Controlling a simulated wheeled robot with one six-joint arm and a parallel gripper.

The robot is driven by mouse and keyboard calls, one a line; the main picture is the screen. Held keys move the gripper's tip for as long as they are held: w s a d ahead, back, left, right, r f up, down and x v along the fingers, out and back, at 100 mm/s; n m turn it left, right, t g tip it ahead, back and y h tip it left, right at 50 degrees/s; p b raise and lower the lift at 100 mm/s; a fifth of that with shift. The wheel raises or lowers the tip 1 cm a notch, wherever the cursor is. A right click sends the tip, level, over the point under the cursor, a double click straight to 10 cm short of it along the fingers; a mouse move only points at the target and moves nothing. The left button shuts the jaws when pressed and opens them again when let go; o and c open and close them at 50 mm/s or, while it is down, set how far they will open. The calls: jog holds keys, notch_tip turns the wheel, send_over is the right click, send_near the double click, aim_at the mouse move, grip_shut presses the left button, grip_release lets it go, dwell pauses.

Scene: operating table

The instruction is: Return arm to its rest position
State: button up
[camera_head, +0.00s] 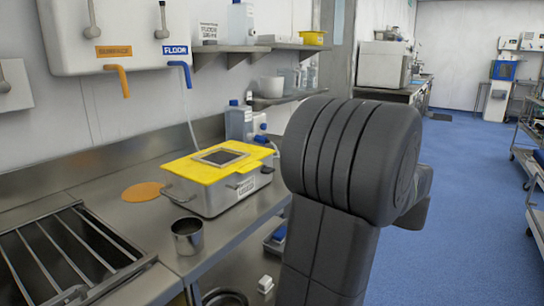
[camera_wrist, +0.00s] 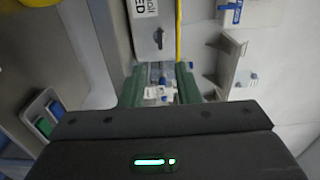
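My arm (camera_head: 345,160) shows in the head view as a large dark grey joint and link, folded up close to the camera at the right of the counter. My gripper is hidden in that view. In the wrist view my gripper (camera_wrist: 160,86) has two green fingers standing apart, so it is open. Small clear and white items with blue parts (camera_wrist: 162,80) show between and beyond the fingers. They look like background, and nothing is clearly held.
A steel box with a yellow lid (camera_head: 175,165) stands on the steel counter (camera_head: 130,205), behind a metal cup (camera_head: 187,236). A sink grid (camera_head: 60,255) lies at left. Shelves (camera_head: 262,48) hang on the wall. Blue floor (camera_head: 460,190) is open at right.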

aim_at(272, 171)
jog(key=b+x, duration=0.1)
jog(key=x, duration=1.2)
jog(key=shift+s+a+r+b, duration=0.1)
jog(key=shift+r+b, duration=0.1)
jog(key=shift+b, duration=0.2)
jog(key=m+p, duration=0.4)
jog(key=p, duration=0.1)
jog(key=m+p, duration=0.5)
jog(key=p, duration=0.1)
jog(key=shift+r, duration=0.15)
jog(key=m+p, duration=0.7)
jog(key=shift+d+p, duration=0.2)
jog(key=shift+p, duration=0.1)
jog(key=shift+m+p, duration=0.6)
jog(key=shift+m, duration=0.4)
jog(key=shift+f, duration=0.3)
